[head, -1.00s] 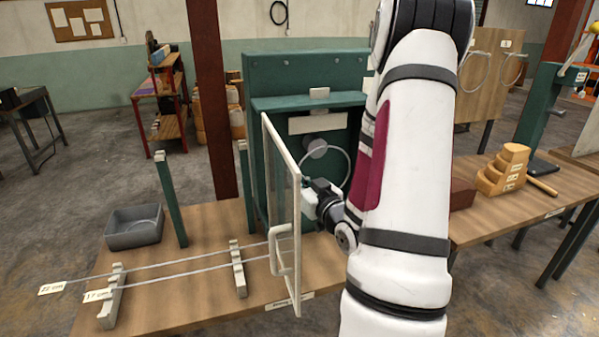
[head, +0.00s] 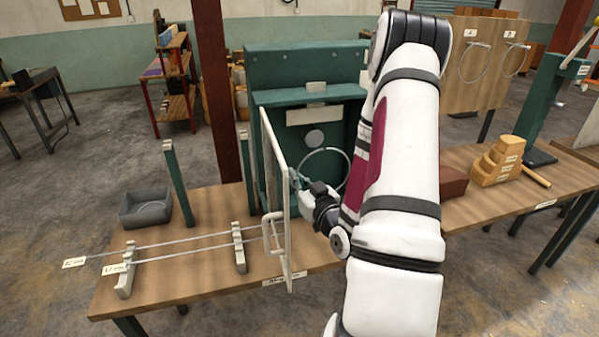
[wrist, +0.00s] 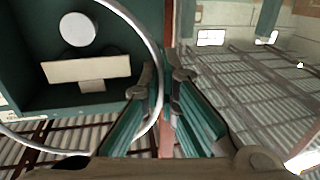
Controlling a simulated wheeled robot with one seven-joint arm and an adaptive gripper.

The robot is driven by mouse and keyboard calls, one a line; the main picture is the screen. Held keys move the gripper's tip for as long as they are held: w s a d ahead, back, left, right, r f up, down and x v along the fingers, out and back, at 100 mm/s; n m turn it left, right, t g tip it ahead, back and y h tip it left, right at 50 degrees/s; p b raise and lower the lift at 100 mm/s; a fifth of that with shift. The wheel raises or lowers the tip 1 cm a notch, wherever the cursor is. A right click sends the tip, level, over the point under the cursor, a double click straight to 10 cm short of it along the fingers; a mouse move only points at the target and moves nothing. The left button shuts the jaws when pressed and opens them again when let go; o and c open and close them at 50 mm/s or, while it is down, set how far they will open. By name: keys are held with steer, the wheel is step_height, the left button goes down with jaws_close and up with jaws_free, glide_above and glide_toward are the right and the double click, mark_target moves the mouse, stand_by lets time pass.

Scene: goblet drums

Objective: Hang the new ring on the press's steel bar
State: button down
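The new ring, a thin pale hoop (head: 349,165), is in the air in front of the green press (head: 262,66). My gripper (head: 295,180) is closed on the hoop's left edge; the hoop also shows between the teal fingers in the wrist view (wrist: 160,88). The press's steel bar shows end-on as a round grey disc (head: 314,137) in its recess. In the head view the disc is above the hoop's upper left. In the wrist view the disc (wrist: 77,29) appears inside the hoop's outline. The hoop's depth from the bar cannot be told.
An open, clear-paned guard door (head: 288,245) with a handle stands just left of my gripper. Green posts (head: 180,194), a grey bin (head: 146,207) and two rods on rests (head: 185,243) are on the bench to the left. Other hoops hang on a board (head: 475,62) at right.

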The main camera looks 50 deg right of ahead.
steer(key=s+a+r+p, duration=0.5)
steer(key=s+r+p, duration=0.1)
steer(key=s+p, duration=0.2)
steer(key=shift+p, duration=0.45)
stand_by(0.7)
